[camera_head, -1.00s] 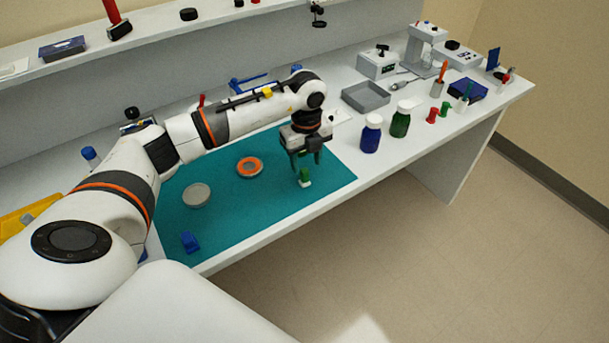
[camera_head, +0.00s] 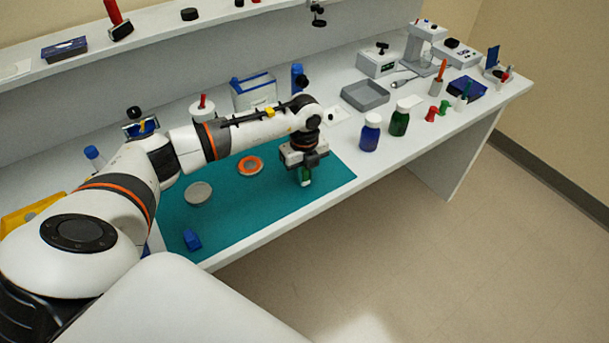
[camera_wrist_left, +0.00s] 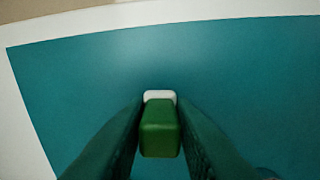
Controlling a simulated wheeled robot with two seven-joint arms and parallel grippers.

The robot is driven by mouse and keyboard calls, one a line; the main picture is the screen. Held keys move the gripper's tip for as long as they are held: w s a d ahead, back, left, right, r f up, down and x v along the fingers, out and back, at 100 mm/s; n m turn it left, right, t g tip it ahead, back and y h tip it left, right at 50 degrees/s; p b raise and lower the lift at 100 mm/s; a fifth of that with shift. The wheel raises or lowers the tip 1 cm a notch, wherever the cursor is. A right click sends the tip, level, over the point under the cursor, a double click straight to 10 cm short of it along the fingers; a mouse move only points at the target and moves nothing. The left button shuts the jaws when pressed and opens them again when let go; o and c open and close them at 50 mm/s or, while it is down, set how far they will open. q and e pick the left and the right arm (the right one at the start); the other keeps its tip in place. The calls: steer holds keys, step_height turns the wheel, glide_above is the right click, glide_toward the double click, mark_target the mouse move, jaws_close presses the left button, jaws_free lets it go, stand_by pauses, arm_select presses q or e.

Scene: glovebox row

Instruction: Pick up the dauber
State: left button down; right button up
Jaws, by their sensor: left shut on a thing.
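The dauber (camera_head: 306,181) has a green handle and a white foot. It stands upright on the teal mat (camera_head: 235,222) near the mat's right end. My left gripper (camera_head: 304,171) comes down on it from above and is shut on its green part. In the left wrist view the dauber (camera_wrist_left: 160,128) sits between the two fingers, with its white end beyond the green block. I cannot tell whether its foot still touches the mat. My right gripper is not in view.
On the mat lie a grey round dish (camera_head: 198,193), an orange-ringed dish (camera_head: 250,166) and a blue block (camera_head: 192,239). To the right stand a blue bottle (camera_head: 370,133), a green bottle (camera_head: 400,122) and a grey tray (camera_head: 365,96). The mat's front right is clear.

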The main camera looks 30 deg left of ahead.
mark_target(304, 169)
arm_select(q)
step_height(304, 169, up, 10)
steer(key=shift+r+b, duration=0.1)
steer(key=shift+b, duration=0.85)
